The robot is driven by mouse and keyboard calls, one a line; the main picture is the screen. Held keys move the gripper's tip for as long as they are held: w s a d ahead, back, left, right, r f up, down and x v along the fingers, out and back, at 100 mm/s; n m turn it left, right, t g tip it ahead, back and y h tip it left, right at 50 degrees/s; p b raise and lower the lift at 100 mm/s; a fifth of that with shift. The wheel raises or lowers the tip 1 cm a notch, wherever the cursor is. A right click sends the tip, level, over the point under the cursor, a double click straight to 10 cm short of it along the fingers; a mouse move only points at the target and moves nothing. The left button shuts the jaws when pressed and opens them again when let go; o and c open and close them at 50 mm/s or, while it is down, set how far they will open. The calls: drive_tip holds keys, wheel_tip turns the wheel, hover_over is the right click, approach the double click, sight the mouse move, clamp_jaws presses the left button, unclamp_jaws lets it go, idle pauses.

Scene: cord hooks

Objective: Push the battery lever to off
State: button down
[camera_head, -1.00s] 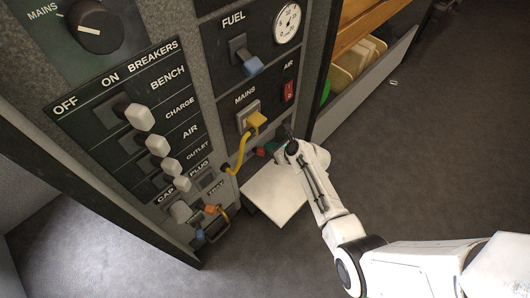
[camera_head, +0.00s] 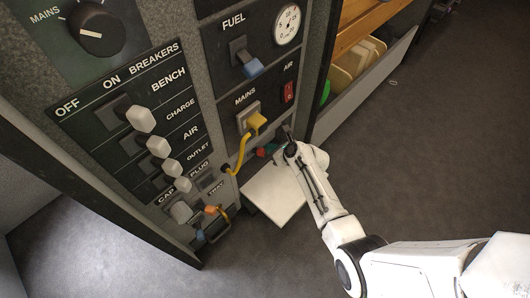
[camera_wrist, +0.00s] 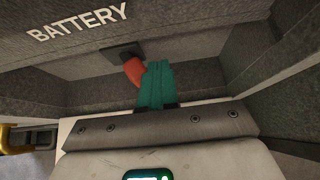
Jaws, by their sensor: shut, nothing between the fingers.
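The battery lever (camera_wrist: 133,70) is a short red-orange handle coming out of a dark slot under the BATTERY label in the wrist view. In the head view it is a small red spot (camera_head: 261,153) low on the panel, partly hidden by the arm and hand. My gripper (camera_wrist: 156,72) has teal fingers, shut and empty. In the wrist view the fingertips are close against the right side of the lever and cover part of it; I cannot tell whether they touch. The lever's markings are not visible.
A yellow plug (camera_head: 256,120) with a yellow cord sits just above the lever. A red air switch (camera_head: 289,92) and a blue-tipped fuel lever (camera_head: 252,67) are higher up. White breaker levers (camera_head: 141,117) line the left. Open grey floor (camera_head: 430,150) lies to the right.

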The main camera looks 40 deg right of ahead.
sight(277, 169)
drive_tip(key=shift+a+p, duration=0.9)
drive_tip(key=shift+a, duration=0.4)
drive_tip(key=shift+s, duration=0.1)
drive_tip(key=shift+s+d+p, duration=0.15)
drive_tip(key=shift+s+p, duration=0.3)
drive_tip(key=shift+s, duration=0.4)
drive_tip(key=shift+s+d+p, duration=0.1)
drive_tip(key=shift+s+p, duration=0.3)
drive_tip(key=shift+s, duration=0.4)
drive_tip(key=shift+r, duration=0.1)
drive_tip(key=p+v, duration=0.2)
drive_tip(key=shift+s+r+p, duration=0.2)
drive_tip(key=shift+r+p, duration=0.05)
drive_tip(key=shift+p, duration=0.05)
drive_tip(key=shift+p+v, duration=0.85)
drive_tip(key=shift+v, duration=0.25)
drive_tip(key=shift+s, duration=0.15)
